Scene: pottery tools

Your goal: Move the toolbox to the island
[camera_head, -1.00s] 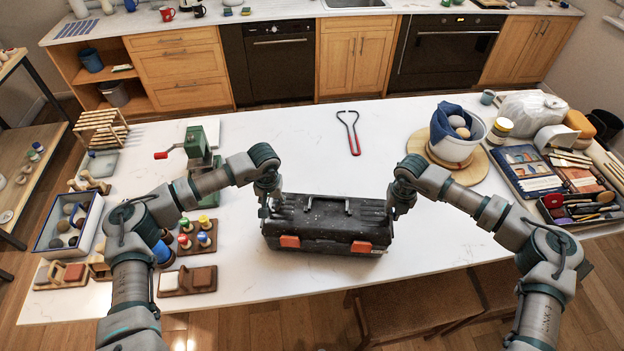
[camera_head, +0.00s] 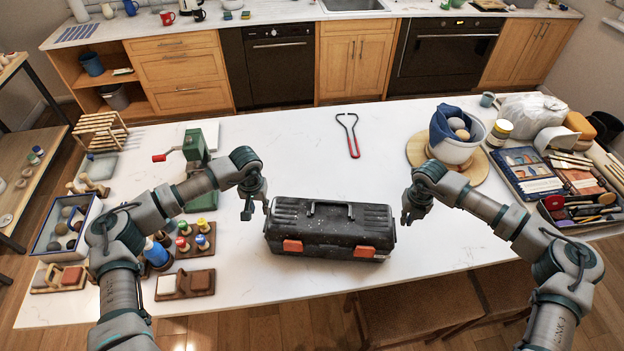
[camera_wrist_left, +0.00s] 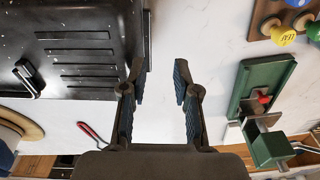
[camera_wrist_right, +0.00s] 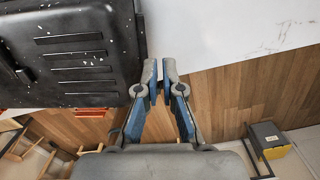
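The black toolbox (camera_head: 330,229) with orange latches and a top handle rests flat on the white island top (camera_head: 330,287), near its front edge. My left gripper (camera_head: 253,209) is just left of the toolbox, apart from it. In the left wrist view its fingers (camera_wrist_left: 158,82) are spread with nothing between them, and the toolbox lid (camera_wrist_left: 80,45) lies beside them. My right gripper (camera_head: 408,216) is just right of the toolbox, apart from it. In the right wrist view its fingertips (camera_wrist_right: 161,75) are slightly parted and empty, beside the toolbox (camera_wrist_right: 70,55).
A green clamp-like tool (camera_head: 196,150) and small stamps (camera_head: 196,238) stand left of the toolbox. A white bowl (camera_head: 456,140), books (camera_head: 525,170) and a tool tray (camera_head: 580,208) are at right.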

